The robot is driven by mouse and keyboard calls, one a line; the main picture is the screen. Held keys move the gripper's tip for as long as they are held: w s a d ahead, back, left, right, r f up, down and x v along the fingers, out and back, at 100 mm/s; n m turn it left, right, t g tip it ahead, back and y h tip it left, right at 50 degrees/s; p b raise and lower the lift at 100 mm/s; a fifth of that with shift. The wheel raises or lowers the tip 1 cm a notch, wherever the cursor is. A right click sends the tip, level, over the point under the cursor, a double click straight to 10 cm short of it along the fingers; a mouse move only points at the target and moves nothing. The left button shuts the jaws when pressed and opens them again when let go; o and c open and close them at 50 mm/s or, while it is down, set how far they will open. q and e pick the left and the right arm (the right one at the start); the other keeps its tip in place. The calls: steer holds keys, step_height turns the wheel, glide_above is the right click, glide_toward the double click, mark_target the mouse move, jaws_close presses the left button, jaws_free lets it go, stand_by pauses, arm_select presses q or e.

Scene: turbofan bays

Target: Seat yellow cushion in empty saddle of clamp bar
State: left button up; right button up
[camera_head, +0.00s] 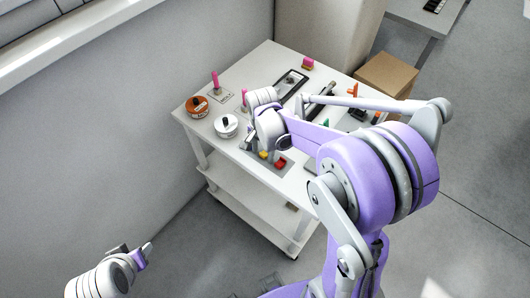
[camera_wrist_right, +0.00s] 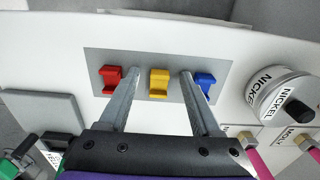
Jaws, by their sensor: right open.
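The yellow cushion (camera_wrist_right: 159,84) sits on a grey plate (camera_wrist_right: 145,60) between a red cushion (camera_wrist_right: 111,79) and a blue cushion (camera_wrist_right: 205,84). The yellow cushion also shows in the head view (camera_head: 264,155). My right gripper (camera_wrist_right: 160,74) is open, its fingers on either side of the yellow cushion with gaps between. Its height above the plate is hard to tell. A dark bar (camera_head: 324,92) lies on the cart top, partly behind my right arm; I cannot tell whether it is the clamp bar, and no saddle is clear. My left gripper (camera_head: 147,248) is at lower left, away from the cart.
The white cart (camera_head: 245,192) holds an orange-rimmed round tin (camera_head: 197,106), a white tin marked NICKEL (camera_wrist_right: 281,95), pink-handled tools (camera_head: 214,82) and a black-framed tray (camera_head: 291,84). A cardboard box (camera_head: 386,75) stands behind the cart. A wall runs along the left.

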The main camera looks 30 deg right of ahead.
jaws_close()
steer(key=shift+r, duration=0.1)
stand_by(0.3)
